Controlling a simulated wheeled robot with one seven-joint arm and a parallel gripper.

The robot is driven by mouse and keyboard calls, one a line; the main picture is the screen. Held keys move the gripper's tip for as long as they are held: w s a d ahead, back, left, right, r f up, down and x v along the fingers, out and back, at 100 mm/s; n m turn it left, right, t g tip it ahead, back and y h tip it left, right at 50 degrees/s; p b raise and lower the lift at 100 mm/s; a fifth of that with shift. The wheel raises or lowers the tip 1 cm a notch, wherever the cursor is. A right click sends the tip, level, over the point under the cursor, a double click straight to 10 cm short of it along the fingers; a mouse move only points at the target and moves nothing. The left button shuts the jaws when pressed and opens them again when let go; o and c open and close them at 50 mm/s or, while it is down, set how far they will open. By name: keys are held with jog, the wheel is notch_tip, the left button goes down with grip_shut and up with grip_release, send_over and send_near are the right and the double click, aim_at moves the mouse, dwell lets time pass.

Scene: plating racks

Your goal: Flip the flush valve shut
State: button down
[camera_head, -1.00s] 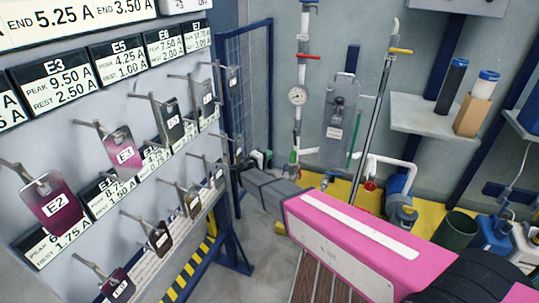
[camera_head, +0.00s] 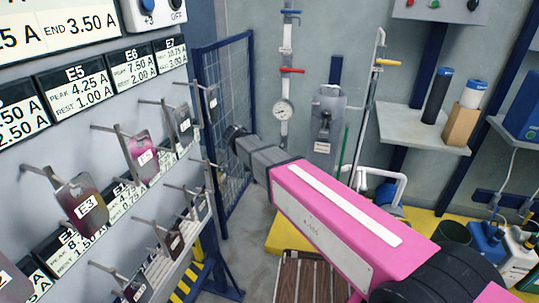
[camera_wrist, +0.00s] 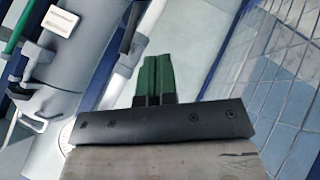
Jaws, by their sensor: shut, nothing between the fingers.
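Several lever valves show in the head view. On the white pipe are a blue handle (camera_head: 291,12) and a red handle (camera_head: 292,70), both crosswise. A yellow handle (camera_head: 388,62) sits on a thinner pipe to the right. The labels are too small to read, so I cannot tell which is the flush valve. My gripper (camera_head: 234,132) is left of the white pipe in the picture, in front of the mesh panel, and touches no valve that I can see. In the wrist view its green fingers (camera_wrist: 153,75) are together and empty.
A rack of hanging tagged plates (camera_head: 140,155) stands close on the left. A blue mesh panel (camera_head: 222,100) is behind my gripper. A pressure gauge (camera_head: 283,109) and grey lever box (camera_head: 325,118) are at the back wall. A shelf (camera_head: 420,130) holds bottles at right.

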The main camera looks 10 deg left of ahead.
jog(key=shift+a+r+m+g+y, duration=0.4)
jog(key=shift+r+y, duration=0.1)
jog(key=shift+r, duration=0.15)
jog(key=shift+w, duration=0.1)
jog(key=w+d+f, duration=0.6)
jog(key=d+f, duration=0.1)
jog(key=shift+d+f, duration=0.2)
jog(key=shift+f, duration=0.1)
